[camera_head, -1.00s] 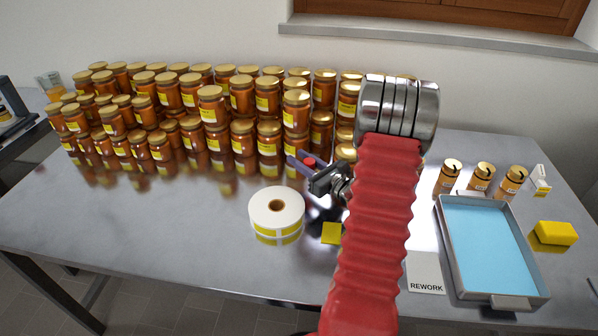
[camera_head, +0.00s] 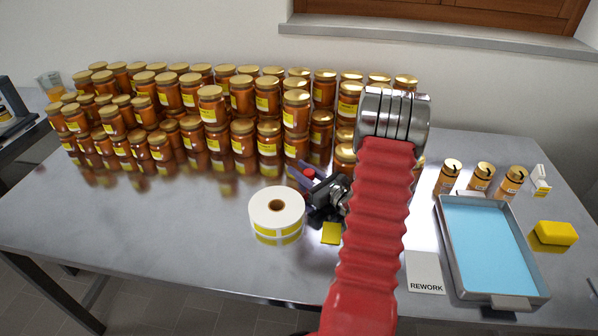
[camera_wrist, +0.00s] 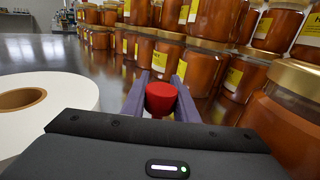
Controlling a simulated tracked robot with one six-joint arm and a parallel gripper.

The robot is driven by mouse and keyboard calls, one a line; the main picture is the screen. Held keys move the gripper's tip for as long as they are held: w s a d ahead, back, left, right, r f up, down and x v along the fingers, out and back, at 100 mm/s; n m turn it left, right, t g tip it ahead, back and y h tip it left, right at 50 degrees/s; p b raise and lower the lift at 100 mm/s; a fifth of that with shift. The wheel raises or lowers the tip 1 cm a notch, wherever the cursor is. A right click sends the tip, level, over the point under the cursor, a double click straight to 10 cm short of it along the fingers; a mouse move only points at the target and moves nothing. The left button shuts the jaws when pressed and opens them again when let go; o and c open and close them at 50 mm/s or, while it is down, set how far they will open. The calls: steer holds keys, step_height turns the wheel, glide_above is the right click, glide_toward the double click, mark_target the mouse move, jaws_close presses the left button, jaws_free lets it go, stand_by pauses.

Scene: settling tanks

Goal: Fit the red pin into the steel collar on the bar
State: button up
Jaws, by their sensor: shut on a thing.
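The red pin (camera_head: 309,173) is between the fingers of my gripper (camera_head: 299,172), over the table just behind the white label roll. In the wrist view the red pin (camera_wrist: 160,96) shows its round, flat top close up, between the two purple-grey fingers of my gripper (camera_wrist: 161,84). The gripper is shut on it. The pin's lower part is mostly hidden, and I cannot tell how far it is above the table. I make out no steel collar or bar in either view.
Stacked honey jars (camera_head: 243,137) stand close behind my gripper. The label roll (camera_head: 277,212) and a yellow square (camera_head: 332,233) are in front. To the right are a REWORK card (camera_head: 425,272), a blue-floored tray (camera_head: 443,240), three jars (camera_head: 480,178) and a yellow sponge (camera_head: 555,233). The table's left is clear.

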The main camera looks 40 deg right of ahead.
mark_target(313, 178)
steer(key=o, duration=1)
steer(key=shift+f, duration=0.1)
steer(key=shift+o, duration=0.2)
steer(key=s, duration=1.1)
steer(key=shift+s+a, duration=0.1)
steer(key=shift+s, duration=0.4)
steer(key=shift+o, duration=0.3)
